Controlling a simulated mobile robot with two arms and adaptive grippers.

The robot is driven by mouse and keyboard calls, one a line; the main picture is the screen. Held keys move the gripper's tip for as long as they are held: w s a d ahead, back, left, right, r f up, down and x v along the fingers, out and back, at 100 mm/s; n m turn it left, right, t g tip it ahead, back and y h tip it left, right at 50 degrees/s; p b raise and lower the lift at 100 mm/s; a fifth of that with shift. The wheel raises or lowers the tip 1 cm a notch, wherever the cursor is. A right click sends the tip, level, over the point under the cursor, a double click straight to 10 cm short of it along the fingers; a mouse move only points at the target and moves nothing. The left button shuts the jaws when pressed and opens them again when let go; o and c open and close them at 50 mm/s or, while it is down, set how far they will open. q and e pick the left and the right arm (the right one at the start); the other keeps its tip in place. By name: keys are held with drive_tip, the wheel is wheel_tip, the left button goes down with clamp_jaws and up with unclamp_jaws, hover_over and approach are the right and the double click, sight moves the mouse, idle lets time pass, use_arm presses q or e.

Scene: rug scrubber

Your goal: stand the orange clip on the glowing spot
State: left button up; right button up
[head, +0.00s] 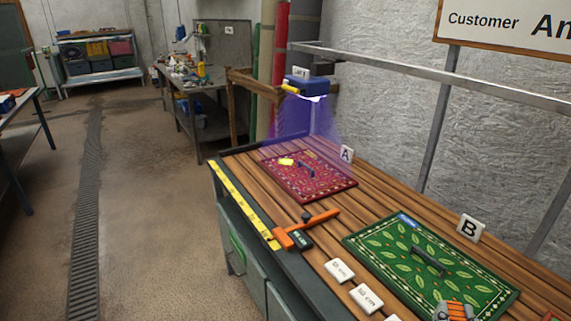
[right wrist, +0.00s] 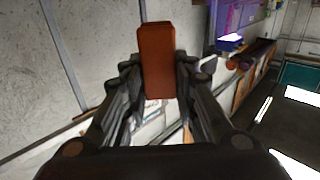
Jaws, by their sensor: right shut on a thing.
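My right gripper (head: 455,314) shows at the bottom right of the head view, over the near edge of the green rug. It is shut on the orange clip (right wrist: 157,62), which stands up between the fingers in the right wrist view. In the head view only a small orange part of the clip shows between grey finger parts. A bright yellow patch (head: 286,161), which looks like the glowing spot, lies on the red rug (head: 335,186), well apart from the gripper. My left gripper is not in view.
An orange and black tool (head: 305,230) lies between the rugs. The green rug (head: 375,238) has a dark bar on it. White labelled blocks (head: 340,271) line its left side. A blue lamp (head: 307,87) casts violet light over the table's far end. Signs A (head: 346,154) and B (head: 470,228) stand at the back.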

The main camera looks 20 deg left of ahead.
drive_tip(key=s+f, duration=0.3)
drive_tip(key=s, duration=0.5)
drive_tip(key=shift+d, duration=0.1)
idle(0.8)
idle(0.7)
drive_tip(key=w+a+r+n+g+y, duration=0.2)
drive_tip(key=w+a+n+g+y, duration=0.2)
drive_tip(key=a+y, duration=0.4)
drive_tip(key=w+a+r+n+g+y, duration=0.3)
drive_tip(key=w+a+n+g+y, duration=0.1)
drive_tip(key=a+n+y, duration=0.4)
drive_tip(key=shift+a+n+g, duration=0.3)
drive_tip(key=shift+a+g, duration=0.25)
drive_tip(key=shift+g, duration=0.35)
